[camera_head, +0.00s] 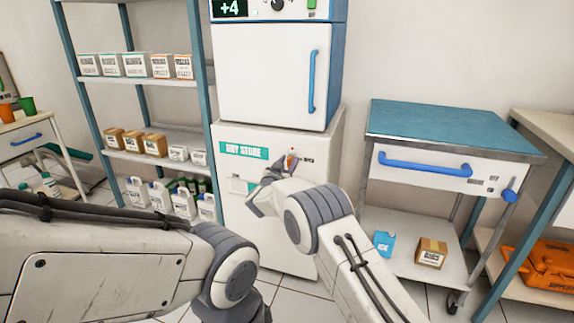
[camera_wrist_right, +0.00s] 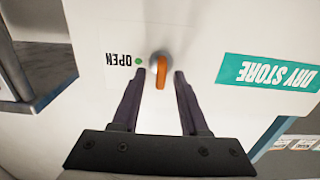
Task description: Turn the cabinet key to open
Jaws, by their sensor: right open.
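The white dry store cabinet (camera_head: 325,140) stands under a white and blue unit. Its key (camera_head: 291,157) is small and orange, on the front between the green "DRY STORE" label and the "OPEN" mark. In the right wrist view, which is upside down, the orange key (camera_wrist_right: 161,75) hangs from a round metal lock, with the "OPEN" text and a green dot to its left. My right gripper (camera_wrist_right: 160,73) is open, with one finger on each side of the key and visible gaps. It partly covers the cabinet front in the head view (camera_head: 276,172). My left gripper is out of view.
A shelf rack (camera_head: 140,82) with boxes and jugs stands left of the cabinet. A blue-topped cart (camera_head: 440,128) with a drawer stands to the right. My left arm fills the lower left. Some floor shows between cabinet and cart.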

